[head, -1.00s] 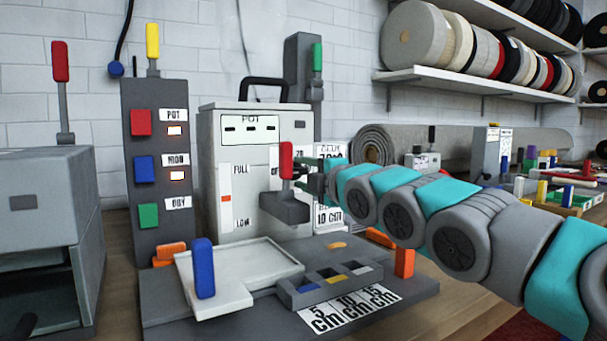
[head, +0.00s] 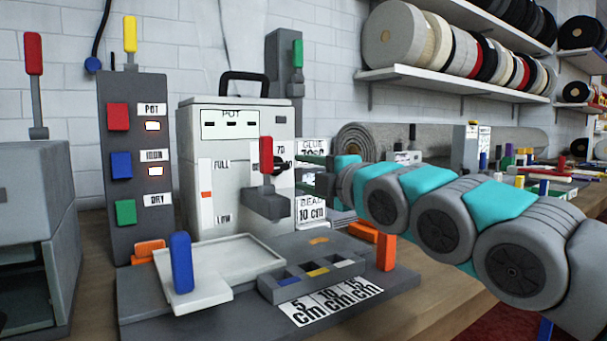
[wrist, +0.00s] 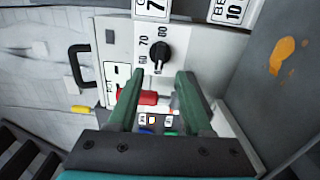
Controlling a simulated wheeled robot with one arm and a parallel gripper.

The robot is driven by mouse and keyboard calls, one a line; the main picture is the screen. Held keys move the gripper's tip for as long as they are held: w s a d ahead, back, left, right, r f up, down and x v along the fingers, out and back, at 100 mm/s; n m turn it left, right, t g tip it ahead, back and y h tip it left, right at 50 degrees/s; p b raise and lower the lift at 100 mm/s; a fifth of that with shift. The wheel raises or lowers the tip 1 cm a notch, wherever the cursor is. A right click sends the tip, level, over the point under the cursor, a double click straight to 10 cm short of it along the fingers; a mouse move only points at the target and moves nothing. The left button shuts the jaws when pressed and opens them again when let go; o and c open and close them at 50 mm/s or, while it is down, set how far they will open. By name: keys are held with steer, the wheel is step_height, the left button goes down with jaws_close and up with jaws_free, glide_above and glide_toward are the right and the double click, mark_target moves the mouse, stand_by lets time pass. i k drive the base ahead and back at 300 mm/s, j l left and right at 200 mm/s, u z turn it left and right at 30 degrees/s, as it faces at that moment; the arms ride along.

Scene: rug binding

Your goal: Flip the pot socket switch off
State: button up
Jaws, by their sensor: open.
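The tall grey switch panel (head: 146,232) stands at the left in the head view. Its top red rocker is the pot switch (head: 118,116), beside a POT label and a lit indicator (head: 152,126). Whether the rocker is tilted is too small to tell. The white glue pot (head: 238,112) stands to its right. My gripper (head: 312,172) is to the right of the pot, well apart from the switch. In the wrist view my gripper (wrist: 157,84) is open and empty, its fingers pointing toward the pot's black dial (wrist: 158,52). The pot switch is not clearly visible there.
A red-handled lever (head: 266,155) stands in front of the pot, close to my gripper. Below are a white tray with a blue handle (head: 181,262) and a sorting box (head: 312,284). A yellow-tipped lever (head: 130,35) rises above the panel. A grey machine (head: 30,185) is at far left.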

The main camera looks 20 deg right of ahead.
mark_target(118, 115)
steer(key=k+l, duration=0.25)
steer(key=k, duration=0.25)
steer(key=k+l, duration=0.2)
steer(key=k, duration=0.25)
